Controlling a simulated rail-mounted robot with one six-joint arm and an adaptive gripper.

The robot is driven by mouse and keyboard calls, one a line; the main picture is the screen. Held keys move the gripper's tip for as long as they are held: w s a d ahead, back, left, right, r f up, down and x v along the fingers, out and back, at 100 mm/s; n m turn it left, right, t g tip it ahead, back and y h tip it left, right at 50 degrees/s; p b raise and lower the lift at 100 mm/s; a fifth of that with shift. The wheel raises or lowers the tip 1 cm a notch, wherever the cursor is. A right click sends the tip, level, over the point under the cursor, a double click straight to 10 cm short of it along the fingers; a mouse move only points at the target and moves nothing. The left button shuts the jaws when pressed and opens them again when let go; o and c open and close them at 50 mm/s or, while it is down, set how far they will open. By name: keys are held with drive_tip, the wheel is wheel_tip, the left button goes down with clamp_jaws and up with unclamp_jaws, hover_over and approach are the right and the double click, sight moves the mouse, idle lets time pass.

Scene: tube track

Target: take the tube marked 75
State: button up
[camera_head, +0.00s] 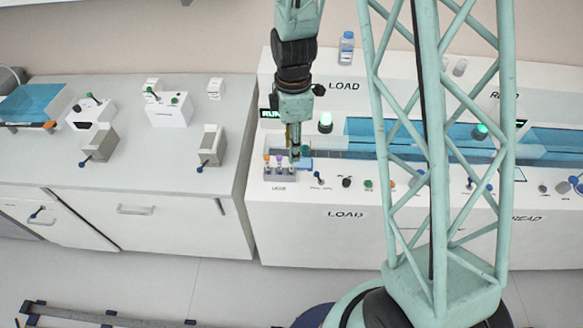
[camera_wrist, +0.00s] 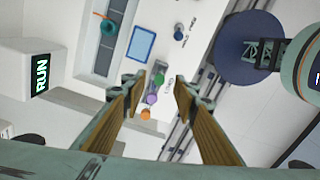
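In the wrist view, a purple cap (camera_wrist: 152,98) and an orange cap (camera_wrist: 145,114) show in a row with another cap (camera_wrist: 158,79). No number can be read on any tube, so I cannot tell which is marked 75. My gripper (camera_head: 294,150) points down over the right end of the rack. In the wrist view my gripper (camera_wrist: 160,88) is open, with the row of caps seen between its fingers and nothing held.
A blue square (camera_wrist: 140,44) lies beside the rack. Several knobs (camera_head: 347,182) line the bench front to the right. A RUN sign (camera_wrist: 41,75) and a blue-windowed channel (camera_head: 365,130) stand behind. A bottle (camera_head: 346,48) stands at the back. A separate counter (camera_head: 190,190) is at left.

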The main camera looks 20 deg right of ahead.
sight(292, 168)
drive_tip(key=shift+f, duration=0.4)
drive_tip(key=shift+f, duration=0.15)
drive_tip(key=shift+a+f+b, duration=0.1)
drive_tip(key=shift+f+b, duration=0.25)
drive_tip(key=shift+f, duration=2.1)
drive_tip(key=shift+c, duration=0.2)
drive_tip(key=c, duration=0.7)
